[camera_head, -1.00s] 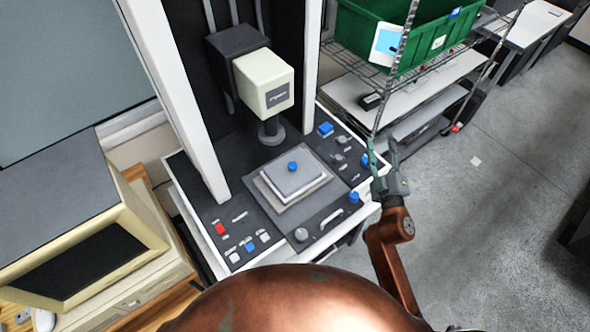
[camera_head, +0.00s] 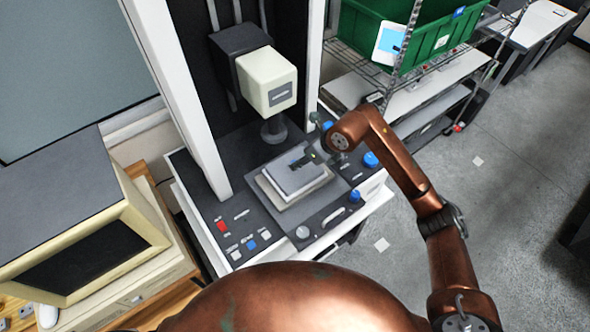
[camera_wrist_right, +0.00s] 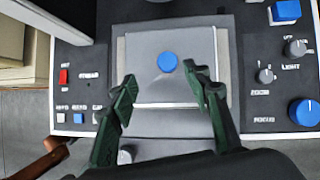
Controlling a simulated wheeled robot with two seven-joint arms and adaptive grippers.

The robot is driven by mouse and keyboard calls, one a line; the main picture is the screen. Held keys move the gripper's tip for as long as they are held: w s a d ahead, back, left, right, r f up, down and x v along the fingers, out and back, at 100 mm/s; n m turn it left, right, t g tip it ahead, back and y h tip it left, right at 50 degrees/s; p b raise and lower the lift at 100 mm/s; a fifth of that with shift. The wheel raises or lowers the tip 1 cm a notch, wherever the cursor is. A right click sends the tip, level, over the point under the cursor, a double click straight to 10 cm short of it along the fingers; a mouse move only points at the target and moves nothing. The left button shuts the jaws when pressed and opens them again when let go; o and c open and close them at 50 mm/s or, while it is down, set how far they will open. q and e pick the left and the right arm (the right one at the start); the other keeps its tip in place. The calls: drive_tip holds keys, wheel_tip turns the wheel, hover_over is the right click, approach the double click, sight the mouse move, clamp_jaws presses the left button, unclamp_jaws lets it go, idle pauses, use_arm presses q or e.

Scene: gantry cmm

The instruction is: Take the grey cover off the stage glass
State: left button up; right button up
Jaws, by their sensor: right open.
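The grey cover (camera_head: 290,180) lies flat on the stage of the measuring machine, over a pale plate, in the head view. In the right wrist view the cover (camera_wrist_right: 150,90) has a round blue knob (camera_wrist_right: 167,62) on top. My right gripper (camera_head: 302,161) reaches over the cover from the right. In the wrist view the right gripper (camera_wrist_right: 158,82) is open, with its green fingers either side of the cover's middle and the knob beyond their tips, between them. The glass is hidden under the cover. My left gripper is not in view.
The measuring head (camera_head: 268,82) hangs just behind the stage. A control panel with a red button (camera_head: 222,226) and blue knobs (camera_head: 371,159) surrounds the stage. A green bin (camera_head: 420,40) stands on a wire rack at right. A beige monitor (camera_head: 85,225) stands at left.

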sight(289, 181)
drive_tip(key=shift+w+d+f, duration=0.15)
drive_tip(key=shift+w+f, duration=0.1)
drive_tip(key=shift+f, duration=0.1)
drive_tip(key=shift+x, duration=0.9)
drive_tip(key=p+x, duration=0.1)
drive_tip(key=x, duration=0.3)
drive_tip(key=shift+w+d+f+p, duration=0.15)
drive_tip(key=shift+p, duration=0.2)
drive_tip(key=shift+w+f, duration=0.2)
drive_tip(key=shift+f, duration=0.3)
drive_tip(key=shift+c, duration=0.6)
clamp_jaws()
